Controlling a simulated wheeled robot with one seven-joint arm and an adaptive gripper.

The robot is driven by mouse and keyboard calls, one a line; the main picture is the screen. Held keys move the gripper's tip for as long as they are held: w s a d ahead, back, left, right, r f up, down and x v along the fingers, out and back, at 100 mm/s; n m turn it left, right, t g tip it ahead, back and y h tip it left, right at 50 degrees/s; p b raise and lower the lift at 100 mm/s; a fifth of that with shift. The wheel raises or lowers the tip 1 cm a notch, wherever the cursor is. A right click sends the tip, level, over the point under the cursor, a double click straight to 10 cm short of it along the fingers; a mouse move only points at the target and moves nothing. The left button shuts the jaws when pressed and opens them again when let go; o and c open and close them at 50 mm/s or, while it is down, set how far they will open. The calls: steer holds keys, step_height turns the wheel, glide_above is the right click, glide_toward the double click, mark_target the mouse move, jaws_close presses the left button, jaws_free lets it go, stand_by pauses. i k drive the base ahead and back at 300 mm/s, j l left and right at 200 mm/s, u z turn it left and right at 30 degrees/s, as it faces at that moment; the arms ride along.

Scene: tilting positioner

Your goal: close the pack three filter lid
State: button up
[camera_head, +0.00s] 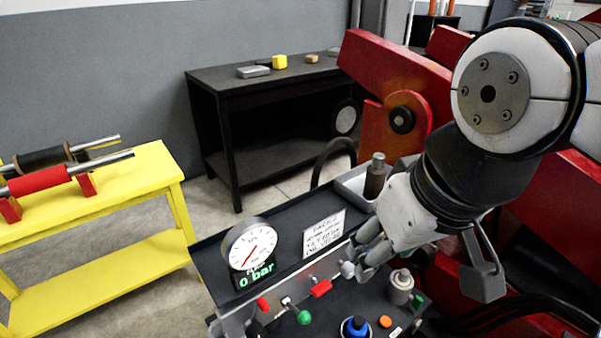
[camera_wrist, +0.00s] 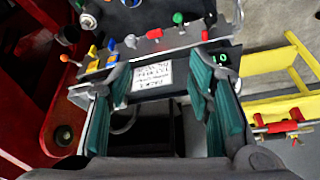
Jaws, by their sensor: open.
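My gripper (camera_head: 358,262) hangs over the right part of the dark power-pack cart, fingers pointing down and left. In the wrist view my gripper (camera_wrist: 158,70) is open and empty, its teal pads apart on either side of a white text card (camera_wrist: 152,76). The card (camera_head: 324,233) stands on the cart's tray beside a round gauge (camera_head: 250,247) reading 0 bar. A grey cylinder with a knob on top (camera_head: 400,287) stands right of my fingers; it also shows at the wrist view's upper left (camera_wrist: 88,21). I cannot tell which part is the filter lid.
A panel edge carries a red handle (camera_head: 321,288) and a green knob (camera_head: 304,317) close to my fingers. A dark bottle (camera_head: 375,177) stands behind the card. Red machinery (camera_head: 385,75) rises at the back right. A yellow bench (camera_head: 110,209) stands left.

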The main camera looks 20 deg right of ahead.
mark_target(423, 257)
steer(key=i+l+z, duration=0.1)
steer(key=l+z, duration=0.35)
steer(key=i+l+z, duration=0.2)
steer(key=z, duration=0.2)
steer(key=l, duration=0.15)
